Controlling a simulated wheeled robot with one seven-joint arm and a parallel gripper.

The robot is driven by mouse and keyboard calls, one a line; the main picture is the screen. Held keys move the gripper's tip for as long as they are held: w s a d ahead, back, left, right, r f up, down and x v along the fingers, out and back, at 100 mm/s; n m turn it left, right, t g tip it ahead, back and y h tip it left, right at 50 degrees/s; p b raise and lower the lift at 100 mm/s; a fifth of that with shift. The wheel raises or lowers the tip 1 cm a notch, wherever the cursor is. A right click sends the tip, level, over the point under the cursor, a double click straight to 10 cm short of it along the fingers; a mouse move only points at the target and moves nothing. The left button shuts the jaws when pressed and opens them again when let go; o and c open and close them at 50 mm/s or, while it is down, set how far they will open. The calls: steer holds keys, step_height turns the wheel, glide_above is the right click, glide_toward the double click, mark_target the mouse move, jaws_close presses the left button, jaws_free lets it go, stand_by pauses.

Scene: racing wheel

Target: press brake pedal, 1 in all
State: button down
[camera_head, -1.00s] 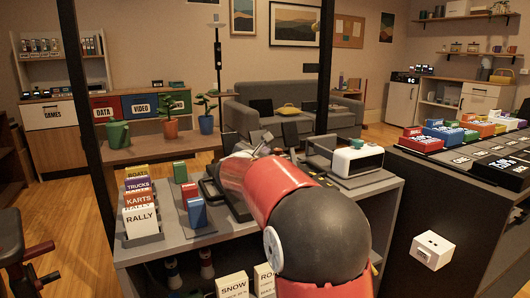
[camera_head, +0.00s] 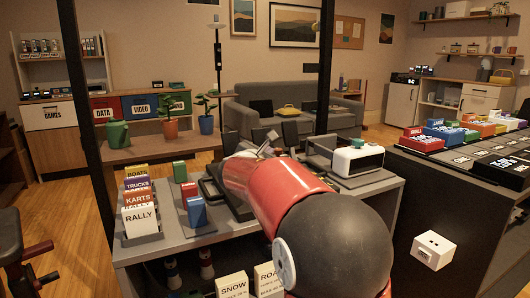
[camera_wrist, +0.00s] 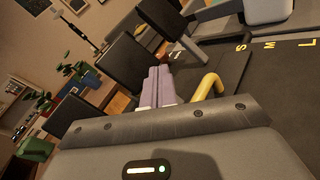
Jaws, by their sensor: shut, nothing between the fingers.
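Several dark pedal-like plates show in the wrist view: a middle plate (camera_wrist: 121,66), a right plate (camera_wrist: 163,17) on a grey stem, and a left plate (camera_wrist: 62,113). No label shows which is the brake pedal. My gripper (camera_wrist: 160,72) is shut and empty, its two pale purple fingers side by side. The fingertips overlap the right edge of the middle plate; I cannot tell whether they touch it. In the head view, dark upright plates (camera_head: 290,132) stand beyond my red arm, which hides my fingers.
A yellow hooked part (camera_wrist: 207,88) is just right of my fingers. A dark surface with yellow letters (camera_wrist: 270,75) lies to the right. In the head view, a white-and-black device (camera_head: 357,158) stands right of my arm, and a card rack (camera_head: 140,218) is left on the grey bench.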

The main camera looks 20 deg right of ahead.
steer(key=shift+s+r+b, duration=0.1)
steer(key=shift+s+r, duration=0.2)
steer(key=shift+s, duration=0.5)
steer(key=shift+s+r+b, duration=0.1)
steer(key=shift+s+r, duration=0.2)
steer(key=shift+s, duration=0.5)
steer(key=shift+s+r+b, duration=0.1)
steer(key=shift+s+r, duration=0.2)
steer(key=shift+s, duration=0.5)
steer(key=s+m, duration=0.2)
steer(key=s+f+m+g, duration=0.1)
steer(key=s, duration=0.2)
steer(key=s+f+m+g, duration=0.1)
steer(key=s+m, duration=0.1)
steer(key=shift+s+a+m+y+p, duration=0.3)
steer(key=shift+s+a+y, duration=0.05)
steer(key=shift+y, duration=0.05)
steer(key=s+a+f+m+g+y, duration=0.1)
steer(key=s+a+f+m+y, duration=0.2)
steer(key=s+a+f+m, duration=0.2)
steer(key=s+a+f+m+g+y+p, duration=0.1)
steer(key=s+a+f+m+y, duration=0.3)
steer(key=s, duration=0.8)
steer(key=s+a+f+m+g+y, duration=0.2)
steer(key=s+a+f+m+y, duration=0.1)
steer(key=s+a+f+m, duration=0.3)
steer(key=shift+s+a+f+m+g+y, duration=0.35)
steer(key=shift+s+a+m, duration=0.3)
steer(key=shift+s+m, duration=0.55)
